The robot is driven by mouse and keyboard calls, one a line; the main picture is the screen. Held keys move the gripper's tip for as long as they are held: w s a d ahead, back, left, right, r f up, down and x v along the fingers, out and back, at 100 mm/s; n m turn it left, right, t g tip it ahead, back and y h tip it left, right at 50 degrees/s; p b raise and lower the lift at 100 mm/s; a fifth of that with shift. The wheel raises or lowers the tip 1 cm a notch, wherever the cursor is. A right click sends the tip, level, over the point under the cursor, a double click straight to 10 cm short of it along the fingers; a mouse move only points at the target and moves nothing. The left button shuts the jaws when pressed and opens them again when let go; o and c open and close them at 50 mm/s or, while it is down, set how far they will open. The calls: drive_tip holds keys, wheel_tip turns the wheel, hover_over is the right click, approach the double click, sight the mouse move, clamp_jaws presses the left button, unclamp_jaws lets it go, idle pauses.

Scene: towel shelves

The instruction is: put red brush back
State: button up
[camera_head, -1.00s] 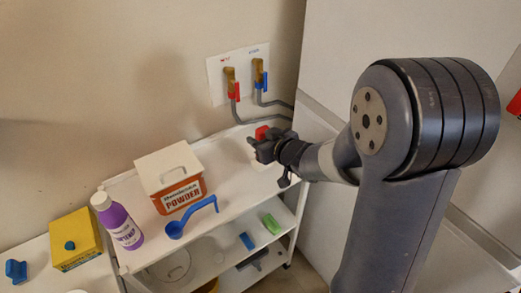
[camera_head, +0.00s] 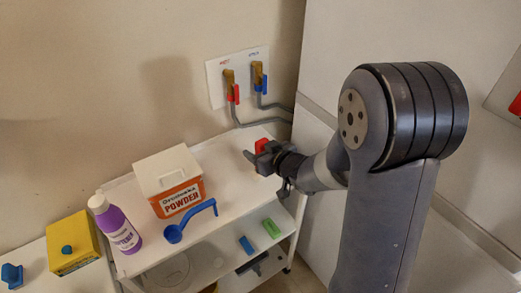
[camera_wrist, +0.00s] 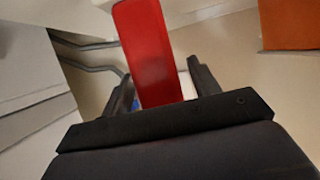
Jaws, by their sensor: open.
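The red brush (camera_wrist: 150,55) rises between the two fingers of my gripper (camera_wrist: 160,88) in the wrist view. Its lower end is hidden behind the gripper body. In the head view only a small red part of the brush (camera_head: 262,145) shows, just behind my gripper (camera_head: 256,161). The gripper is open, over the right end of the white cart's top shelf (camera_head: 232,170). A gap shows beside the right finger; contact at the left finger is unclear. What the brush rests on is hidden.
An orange-and-white powder box (camera_head: 168,178), a blue scoop (camera_head: 175,233) and a purple bottle (camera_head: 118,225) stand left on the top shelf. Blue (camera_head: 246,245) and green (camera_head: 271,228) items lie on the lower shelf. Hot and cold taps (camera_head: 230,85) are on the wall behind.

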drive_tip(key=shift+r, duration=0.25)
drive_tip(key=p+v, duration=0.1)
drive_tip(key=v, duration=1.1)
drive_tip(key=shift+f, duration=0.1)
